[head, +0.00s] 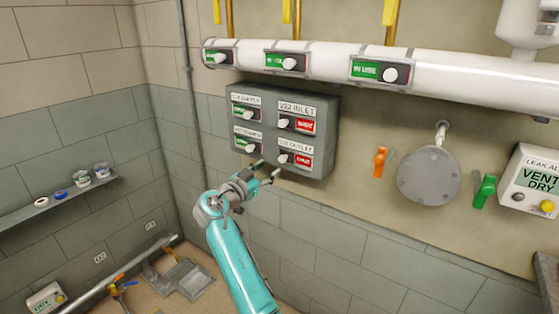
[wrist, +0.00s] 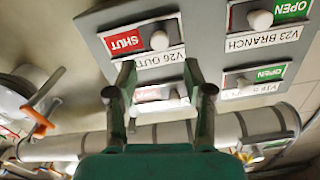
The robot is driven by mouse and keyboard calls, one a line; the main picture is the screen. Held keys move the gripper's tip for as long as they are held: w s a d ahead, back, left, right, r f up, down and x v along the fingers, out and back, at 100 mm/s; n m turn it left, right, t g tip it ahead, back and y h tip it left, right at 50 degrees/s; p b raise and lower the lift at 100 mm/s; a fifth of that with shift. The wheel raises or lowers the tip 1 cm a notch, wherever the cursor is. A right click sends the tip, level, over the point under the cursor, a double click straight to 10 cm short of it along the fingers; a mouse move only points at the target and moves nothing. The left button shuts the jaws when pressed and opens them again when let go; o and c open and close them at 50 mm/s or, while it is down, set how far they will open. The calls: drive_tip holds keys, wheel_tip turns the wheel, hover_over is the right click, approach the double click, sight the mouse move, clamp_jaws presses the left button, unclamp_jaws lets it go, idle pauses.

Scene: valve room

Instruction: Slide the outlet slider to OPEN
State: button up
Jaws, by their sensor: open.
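The outlet slider is the lower right one on a grey wall panel (head: 239,112). Its white knob (head: 283,158) sits at the left of its slot, with a red SHUT plate (head: 303,162) showing to its right. In the wrist view the picture is turned over: the outlet knob (wrist: 159,40) is right of the red SHUT plate (wrist: 125,42), and the label is partly hidden by a finger. My gripper (head: 267,169) is open and empty, just below the panel's lower edge in the head view. In the wrist view its fingertips (wrist: 159,66) point toward the outlet knob, apart from it.
The V22 INLET slider (head: 283,123) above also shows red SHUT. The V23 BRANCH knob (wrist: 261,19) beside the outlet shows green OPEN. A white pipe (head: 470,82) with more sliders runs above. Orange (head: 380,161) and green (head: 484,191) handles and a round cover (head: 428,176) are at right.

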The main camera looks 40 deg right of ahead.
sight(281, 160)
drive_tip(key=x, duration=0.8)
drive_tip(key=shift+d, duration=0.2)
drive_tip(key=shift+c, duration=0.3)
clamp_jaws()
